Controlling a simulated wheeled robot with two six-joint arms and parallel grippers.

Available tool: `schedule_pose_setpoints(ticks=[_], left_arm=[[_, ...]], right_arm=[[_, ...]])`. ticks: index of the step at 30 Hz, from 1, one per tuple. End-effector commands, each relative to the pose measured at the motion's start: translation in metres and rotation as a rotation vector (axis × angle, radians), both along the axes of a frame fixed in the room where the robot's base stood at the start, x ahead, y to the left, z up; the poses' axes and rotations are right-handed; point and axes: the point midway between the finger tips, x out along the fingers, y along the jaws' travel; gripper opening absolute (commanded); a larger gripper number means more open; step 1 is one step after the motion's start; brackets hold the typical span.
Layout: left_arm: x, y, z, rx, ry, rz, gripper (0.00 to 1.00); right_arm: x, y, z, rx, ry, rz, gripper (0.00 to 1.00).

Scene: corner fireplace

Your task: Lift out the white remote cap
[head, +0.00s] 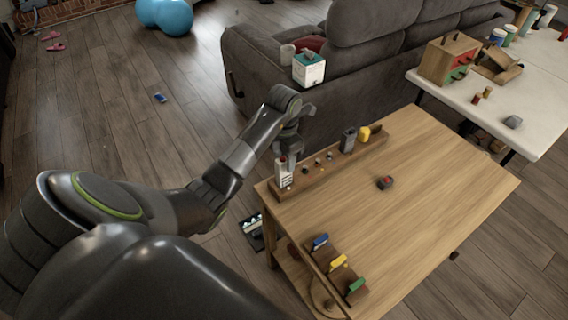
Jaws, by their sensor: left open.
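A white remote-like piece (283,180) stands upright at the left end of a long wooden holder (325,170) on the wooden table. It has dark marks on its front. I take it as the white remote cap. My left gripper (287,160) points down right over its top, with its jaws open. I cannot tell whether the fingers touch it or straddle its top. My right gripper is out of the picture.
A grey piece (348,140) and a yellow piece (363,133) stand in the holder's right part, with several small knobs between. A dark block with a red top (385,182) lies mid-table. Blue, yellow and green clips sit on a rack (322,268) at the front. The table's right side is clear.

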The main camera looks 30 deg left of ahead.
Motion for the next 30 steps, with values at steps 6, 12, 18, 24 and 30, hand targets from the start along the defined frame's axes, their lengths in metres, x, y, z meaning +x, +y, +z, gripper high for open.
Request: schedule_pose_setpoints(ticks=[6, 12, 18, 24, 30], left_arm=[[0.0, 0.0, 0.0, 0.0, 0.0, 0.0, 0.41], [0.0, 0.0, 0.0, 0.0, 0.0, 0.0, 0.15], [0.0, 0.0, 0.001, 0.001, 0.0, 0.0, 0.05], [0.0, 0.0, 0.004, 0.001, -0.001, 0.0, 0.05], [0.001, 0.001, 0.025, 0.002, -0.004, -0.001, 0.05]], right_arm=[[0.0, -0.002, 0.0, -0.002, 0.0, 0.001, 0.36], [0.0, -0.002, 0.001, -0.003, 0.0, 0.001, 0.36], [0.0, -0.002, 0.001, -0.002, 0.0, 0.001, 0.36], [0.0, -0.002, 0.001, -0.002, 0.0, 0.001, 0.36], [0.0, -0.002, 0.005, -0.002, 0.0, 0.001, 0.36]])
